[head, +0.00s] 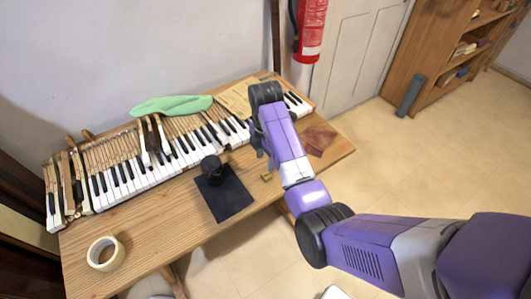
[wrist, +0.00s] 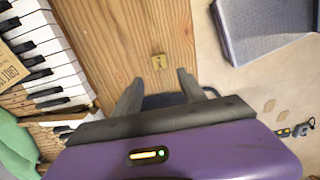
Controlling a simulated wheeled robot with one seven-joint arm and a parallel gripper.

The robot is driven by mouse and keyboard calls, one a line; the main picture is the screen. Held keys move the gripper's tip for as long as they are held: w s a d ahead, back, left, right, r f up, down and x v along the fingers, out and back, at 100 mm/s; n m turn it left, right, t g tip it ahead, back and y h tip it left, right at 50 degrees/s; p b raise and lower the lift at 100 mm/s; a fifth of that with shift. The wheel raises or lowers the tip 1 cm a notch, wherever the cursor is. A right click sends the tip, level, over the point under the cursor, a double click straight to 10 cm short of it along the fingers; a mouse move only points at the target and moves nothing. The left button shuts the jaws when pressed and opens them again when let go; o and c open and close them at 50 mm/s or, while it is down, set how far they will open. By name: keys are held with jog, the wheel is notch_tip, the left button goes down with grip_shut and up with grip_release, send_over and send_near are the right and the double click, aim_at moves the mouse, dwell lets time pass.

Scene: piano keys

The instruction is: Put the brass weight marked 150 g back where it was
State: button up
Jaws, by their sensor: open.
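A small brass weight (head: 266,176) sits on the wooden table, right of the dark mat (head: 232,198) and near the table's front edge. It also shows in the wrist view (wrist: 159,62), just beyond my fingertips and roughly centred between them. Any marking on it is too small to read. My gripper (wrist: 159,78) is open and empty, with its fingers apart and not touching the weight. In the head view my arm reaches over the right part of the table and partly hides the gripper.
A black rounded object (head: 211,167) stands on the mat. Bare wood surrounds the weight.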

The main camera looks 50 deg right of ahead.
jog(key=shift+r, duration=1.75)
